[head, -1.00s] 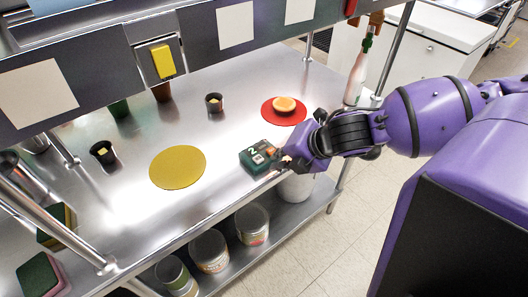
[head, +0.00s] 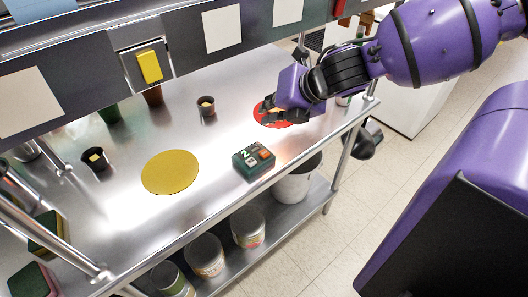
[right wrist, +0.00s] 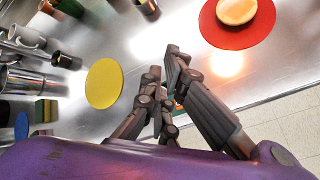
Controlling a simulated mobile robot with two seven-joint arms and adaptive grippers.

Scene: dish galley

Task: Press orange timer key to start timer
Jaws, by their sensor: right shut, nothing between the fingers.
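The timer (head: 253,161) is a dark green box near the front edge of the steel table, with a "2" on its top. Its orange key (head: 263,154) is on the right part of the top and is uncovered in the head view. My right gripper (head: 270,113) is shut and empty, apart from the timer, behind and above it, in front of the red disc. In the right wrist view the closed fingers (right wrist: 166,68) hide most of the timer. My left gripper is in neither view.
A red disc (right wrist: 240,38) holds a round bun (right wrist: 236,11). A yellow disc (head: 170,172) lies left of the timer. Small dark cups (head: 206,107) stand further back. An overhead shelf with a yellow switch (head: 150,66) crosses behind. Cans and a white bucket (head: 294,184) sit below.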

